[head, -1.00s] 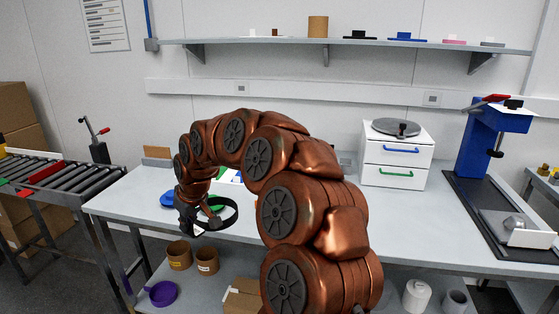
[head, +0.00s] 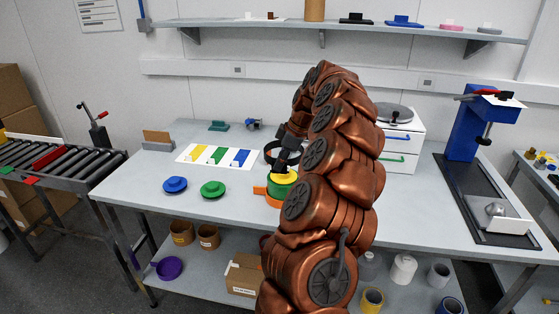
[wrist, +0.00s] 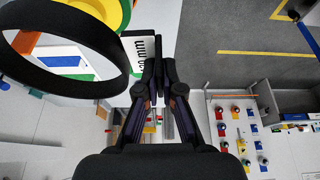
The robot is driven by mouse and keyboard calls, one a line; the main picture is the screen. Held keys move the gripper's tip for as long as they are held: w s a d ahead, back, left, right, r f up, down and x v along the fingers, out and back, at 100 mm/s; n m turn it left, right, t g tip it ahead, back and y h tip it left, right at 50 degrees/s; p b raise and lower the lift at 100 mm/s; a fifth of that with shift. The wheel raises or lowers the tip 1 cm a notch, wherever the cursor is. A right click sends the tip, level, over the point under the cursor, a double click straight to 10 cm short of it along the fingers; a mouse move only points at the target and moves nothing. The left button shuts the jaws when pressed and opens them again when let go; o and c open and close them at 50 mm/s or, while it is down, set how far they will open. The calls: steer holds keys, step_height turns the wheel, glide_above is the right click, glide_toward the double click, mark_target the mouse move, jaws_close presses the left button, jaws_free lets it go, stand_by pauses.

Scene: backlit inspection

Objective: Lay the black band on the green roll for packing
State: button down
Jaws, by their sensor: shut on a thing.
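The black band (head: 266,157) is a thin ring held in the air by my gripper (head: 287,160). In the wrist view the band (wrist: 75,86) fills the upper left, and my gripper (wrist: 158,72) is shut at its side; the exact grip spot is hard to make out. The green roll (head: 277,198) stands on the table just below the band, with a yellow round piece (head: 285,176) on top and an orange part (head: 260,190) at its left. In the wrist view the yellow piece (wrist: 98,14) and green edge show partly behind the band. The band is above the roll, apart from it.
A blue lid (head: 175,185) and a green lid (head: 213,190) lie left of the roll. A white card (head: 190,155) with yellow, green and blue patches lies behind them. A white drawer unit (head: 408,160) stands right, behind my arm. The table's front left is clear.

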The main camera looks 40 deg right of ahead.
steer(key=shift+f+b, duration=0.15)
steer(key=shift+b, duration=0.45)
steer(key=shift+f+b, duration=1.75)
steer(key=shift+f, duration=1)
steer(key=shift+f+b, duration=2.65)
steer(key=shift+f, duration=1.55)
steer(key=c, duration=1.2)
jaws_free()
steer(key=shift+c, duration=0.2)
steer(key=shift+r, duration=0.1)
steer(key=v, duration=1.2)
